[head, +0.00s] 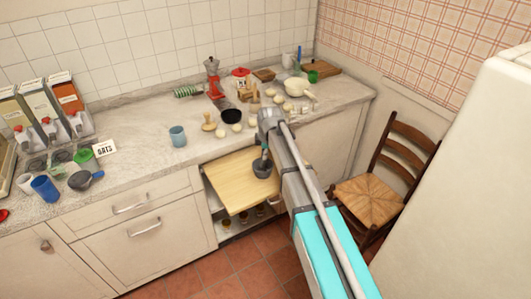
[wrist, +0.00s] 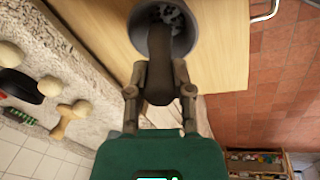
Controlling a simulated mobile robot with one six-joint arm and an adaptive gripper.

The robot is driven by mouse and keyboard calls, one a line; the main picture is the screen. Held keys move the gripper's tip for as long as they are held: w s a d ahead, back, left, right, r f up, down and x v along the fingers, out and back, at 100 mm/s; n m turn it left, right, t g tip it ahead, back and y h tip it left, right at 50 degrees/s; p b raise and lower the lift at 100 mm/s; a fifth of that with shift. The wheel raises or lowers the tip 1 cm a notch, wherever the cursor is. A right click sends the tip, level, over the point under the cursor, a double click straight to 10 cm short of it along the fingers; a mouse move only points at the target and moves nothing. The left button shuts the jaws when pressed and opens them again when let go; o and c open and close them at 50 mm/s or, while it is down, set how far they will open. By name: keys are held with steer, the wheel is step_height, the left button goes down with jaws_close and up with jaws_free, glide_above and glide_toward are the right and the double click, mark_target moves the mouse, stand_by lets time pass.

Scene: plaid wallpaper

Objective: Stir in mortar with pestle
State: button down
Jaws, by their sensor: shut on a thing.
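The dark grey mortar (head: 262,170) stands on a pale wooden pull-out board (head: 231,188) below the counter. In the wrist view the mortar (wrist: 140,38) is at the top, with dark lumpy contents inside. My gripper (wrist: 160,92) is shut on the dark pestle (wrist: 158,84). The pestle's far end overlaps the mortar's mouth; I cannot tell whether it touches the contents. In the head view my gripper (head: 265,150) is just above the mortar, and my arm hides part of the board's right side.
A wooden chair (head: 375,190) stands at the right. Below the board is an open shelf with jars (head: 226,226).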

steer(key=shift+f+b, duration=0.35)
steer(key=shift+f, duration=0.25)
steer(key=shift+w, duration=0.1)
stand_by(0.3)
